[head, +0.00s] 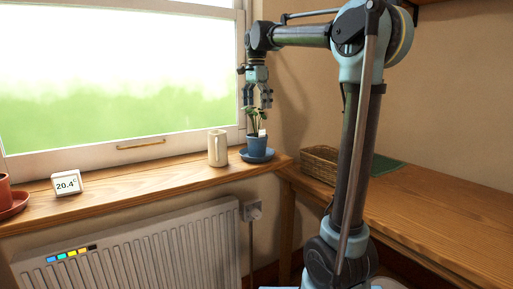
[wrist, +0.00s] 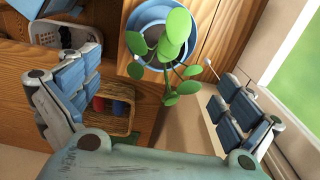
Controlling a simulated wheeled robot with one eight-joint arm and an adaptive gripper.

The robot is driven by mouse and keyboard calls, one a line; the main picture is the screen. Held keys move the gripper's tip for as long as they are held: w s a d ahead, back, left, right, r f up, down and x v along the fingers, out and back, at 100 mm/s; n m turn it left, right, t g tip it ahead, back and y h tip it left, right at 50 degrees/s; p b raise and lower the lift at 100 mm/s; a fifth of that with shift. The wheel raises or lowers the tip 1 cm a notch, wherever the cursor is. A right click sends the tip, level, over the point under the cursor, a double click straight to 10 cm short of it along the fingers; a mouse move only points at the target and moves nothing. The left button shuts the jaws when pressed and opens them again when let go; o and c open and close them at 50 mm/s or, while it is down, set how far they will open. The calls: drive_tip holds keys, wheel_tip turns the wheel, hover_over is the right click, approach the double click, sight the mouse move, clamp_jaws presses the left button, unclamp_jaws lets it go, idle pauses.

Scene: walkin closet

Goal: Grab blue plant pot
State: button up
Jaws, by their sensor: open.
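The blue plant pot (head: 256,145) stands upright on a blue saucer (head: 258,157) at the right end of the wooden windowsill. A small green plant (head: 255,118) grows from it, with a white tag at its front. My gripper (head: 257,104) is open, pointing down above the plant and apart from the pot. In the wrist view, the blue pot (wrist: 134,24) shows at the top centre, partly hidden by green leaves (wrist: 172,40). My open gripper's (wrist: 158,105) fingers are at the left and right, with nothing between them but leaves in view.
A cream mug (head: 217,148) stands just left of the pot. A digital thermometer (head: 67,183) and a terracotta pot (head: 5,192) are farther left on the sill. A wicker basket (head: 320,165) sits on the wooden desk (head: 440,205) at right. The window is behind the sill.

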sight(257, 135)
wheel_tip(257, 135, down, 9)
drive_tip(key=shift+f, duration=0.1)
drive_tip(key=shift+w+d+f, duration=0.1)
drive_tip(key=shift+w+f, duration=0.05)
drive_tip(key=shift+f, duration=1.15)
drive_tip(key=shift+w+f, duration=0.15)
drive_tip(key=shift+f, duration=1.1)
drive_tip(key=c, duration=1.6)
